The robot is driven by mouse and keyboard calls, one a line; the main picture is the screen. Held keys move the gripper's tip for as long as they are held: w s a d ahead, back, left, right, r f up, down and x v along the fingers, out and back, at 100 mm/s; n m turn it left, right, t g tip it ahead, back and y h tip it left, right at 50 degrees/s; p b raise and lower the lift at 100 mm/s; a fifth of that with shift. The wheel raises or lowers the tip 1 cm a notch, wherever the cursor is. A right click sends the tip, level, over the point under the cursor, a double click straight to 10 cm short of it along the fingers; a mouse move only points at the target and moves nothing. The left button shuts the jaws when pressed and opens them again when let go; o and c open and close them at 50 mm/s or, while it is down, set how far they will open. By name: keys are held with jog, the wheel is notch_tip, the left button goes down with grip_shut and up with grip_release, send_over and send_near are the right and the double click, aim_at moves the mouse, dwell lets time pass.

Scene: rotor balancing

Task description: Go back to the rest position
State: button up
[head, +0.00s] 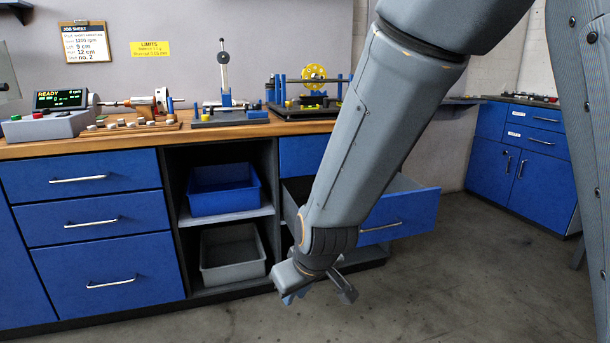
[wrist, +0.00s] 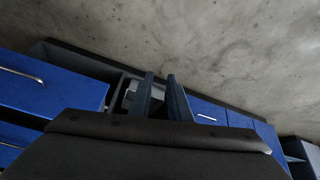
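My gripper (head: 320,293) hangs low in front of the workbench in the head view, pointing down toward the concrete floor. Its two fingers stand apart with nothing visible between them. In the wrist view the fingers (wrist: 160,92) also show a gap, with cabinet fronts and bare floor beyond. My arm crosses the head view from the upper right and hides part of the bench and of an open drawer (head: 400,213).
The open drawer juts out behind my forearm. A blue bin (head: 223,190) and a grey bin (head: 232,258) sit on open shelves. The wooden benchtop (head: 70,146) carries a display unit (head: 60,112) and a yellow rotor rig (head: 314,76). Floor (head: 450,290) at right is clear.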

jog(key=s+d+r+m+g+h, duration=0.1)
jog(key=s+d+r+g, duration=0.15)
jog(key=s, duration=0.75)
jog(key=s+d+r+g+h, duration=0.1)
jog(key=s+d+r+g, duration=0.15)
jog(key=s, duration=0.75)
jog(key=d+r+m+p, duration=0.5)
jog(key=d+r+p, duration=1.1)
jog(key=r+p, duration=0.5)
jog(key=p, duration=0.4)
jog(key=shift+s+d+m+h, duration=0.2)
jog(key=shift+s+m+h, duration=0.1)
jog(key=shift+m, duration=0.1)
